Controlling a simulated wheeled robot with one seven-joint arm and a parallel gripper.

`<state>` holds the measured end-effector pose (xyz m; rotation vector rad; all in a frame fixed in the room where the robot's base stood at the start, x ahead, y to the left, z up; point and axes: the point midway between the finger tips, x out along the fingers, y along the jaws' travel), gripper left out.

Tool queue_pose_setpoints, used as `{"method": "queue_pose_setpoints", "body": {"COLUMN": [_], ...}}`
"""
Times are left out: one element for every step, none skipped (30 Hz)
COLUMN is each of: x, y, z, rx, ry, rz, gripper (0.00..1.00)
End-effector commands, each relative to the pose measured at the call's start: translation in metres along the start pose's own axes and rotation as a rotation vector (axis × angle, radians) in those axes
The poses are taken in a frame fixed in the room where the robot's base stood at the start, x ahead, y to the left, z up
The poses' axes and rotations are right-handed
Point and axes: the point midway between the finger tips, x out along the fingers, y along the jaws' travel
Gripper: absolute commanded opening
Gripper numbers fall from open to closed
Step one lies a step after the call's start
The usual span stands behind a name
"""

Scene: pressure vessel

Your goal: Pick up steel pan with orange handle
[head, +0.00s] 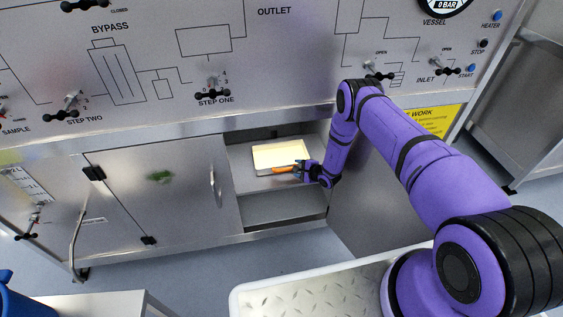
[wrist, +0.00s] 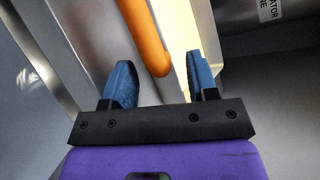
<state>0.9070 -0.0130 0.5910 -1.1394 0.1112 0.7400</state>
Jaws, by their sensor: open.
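The steel pan (head: 279,153) lies on a shelf inside the open cabinet bay, with a pale yellowish inside. My gripper (head: 303,170) is at the pan's front right, close to the handle. In the wrist view the orange handle (wrist: 146,38) runs down from the top, its rounded end between the two blue fingertips of my gripper (wrist: 163,75). The fingers are apart and the handle does not fill the gap. A bright strip of the pan (wrist: 180,35) shows at the top right.
The steel cabinet's closed door (head: 160,190) is left of the bay. A lower shelf (head: 285,208) beneath the pan looks empty. The control panel (head: 200,60) with valve knobs overhangs the bay. A yellow label (head: 425,118) is on the cabinet to the right.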

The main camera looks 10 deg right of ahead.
Motion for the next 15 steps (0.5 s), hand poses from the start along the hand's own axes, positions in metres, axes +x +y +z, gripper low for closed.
{"method": "queue_pose_setpoints", "body": {"x": [0.009, 0.013, 0.018, 0.022, 0.025, 0.029, 0.03, 0.032, 0.034, 0.035, 0.035, 0.035, 0.035, 0.035, 0.035], "y": [0.001, 0.001, 0.001, 0.001, 0.001, 0.001, 0.001, 0.001, 0.0, 0.0, 0.0, 0.0, 0.0, 0.0, 0.0], "z": [0.002, 0.002, 0.002, 0.001, 0.001, 0.002, 0.002, 0.002, 0.002, 0.002, 0.002, 0.001, 0.001, 0.001, 0.001], "rx": [-0.002, -0.003, -0.003, -0.002, -0.002, -0.002, -0.002, -0.002, -0.002, -0.002, -0.002, -0.002, -0.001, -0.001, -0.001], "ry": [-0.002, -0.003, -0.002, -0.002, -0.002, -0.002, -0.002, -0.002, -0.002, -0.002, -0.001, -0.001, -0.001, -0.001, -0.001], "rz": [0.0, -0.001, -0.001, 0.0, 0.001, 0.0, 0.0, 0.0, 0.0, 0.0, 0.0, 0.0, 0.0, 0.0, 0.0], "gripper": [0.53, 0.53, 0.53, 0.53, 0.53, 0.53, 0.53, 0.53, 0.53, 0.53, 0.53, 0.53, 0.53, 0.53, 0.53]}}
